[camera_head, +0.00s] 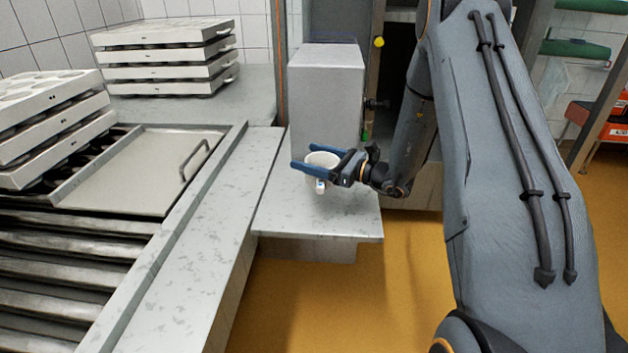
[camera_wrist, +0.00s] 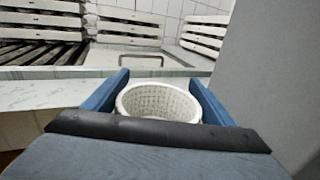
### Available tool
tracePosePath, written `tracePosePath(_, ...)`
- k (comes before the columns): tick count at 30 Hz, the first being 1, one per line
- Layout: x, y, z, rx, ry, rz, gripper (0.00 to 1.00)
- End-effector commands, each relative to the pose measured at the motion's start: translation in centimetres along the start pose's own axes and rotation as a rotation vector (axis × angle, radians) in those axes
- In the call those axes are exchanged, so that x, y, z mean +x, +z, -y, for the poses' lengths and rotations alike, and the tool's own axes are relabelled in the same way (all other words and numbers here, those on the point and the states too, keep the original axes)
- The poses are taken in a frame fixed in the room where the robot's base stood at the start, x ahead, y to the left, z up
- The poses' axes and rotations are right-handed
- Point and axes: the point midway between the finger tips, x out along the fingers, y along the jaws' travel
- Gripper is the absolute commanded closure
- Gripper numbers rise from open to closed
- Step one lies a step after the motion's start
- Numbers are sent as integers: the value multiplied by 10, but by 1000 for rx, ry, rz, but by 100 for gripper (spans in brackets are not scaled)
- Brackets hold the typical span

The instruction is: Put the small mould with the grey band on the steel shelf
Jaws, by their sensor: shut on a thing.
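The small mould (camera_head: 322,162) is a white round cup, and a small bluish-grey patch shows low on its near side in the head view. A full grey band cannot be made out. My gripper (camera_head: 314,160) is shut on the mould, with one blue finger on each side. In the wrist view the mould (camera_wrist: 158,101) sits upright between the blue fingers, its open mouth and textured inner wall showing.
A grey steel box (camera_head: 325,85) stands behind the mould. To the left are a roller conveyor (camera_head: 60,265), a metal tray with a handle (camera_head: 130,175) and stacks of white mould trays (camera_head: 165,60). The shelf's front part is clear. Yellow floor (camera_head: 310,310) lies below.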

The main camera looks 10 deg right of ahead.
Motion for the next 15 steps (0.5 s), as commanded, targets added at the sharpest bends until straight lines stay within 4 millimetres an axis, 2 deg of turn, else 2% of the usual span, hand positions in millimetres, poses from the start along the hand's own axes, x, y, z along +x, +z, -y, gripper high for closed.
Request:
tracePosePath(1,-2,-8,2,2,-5,0,47)
tracePosePath(8,-4,-28,4,0,-7,0,47)
tracePosePath(15,-2,-58,2,0,-4,1,47)
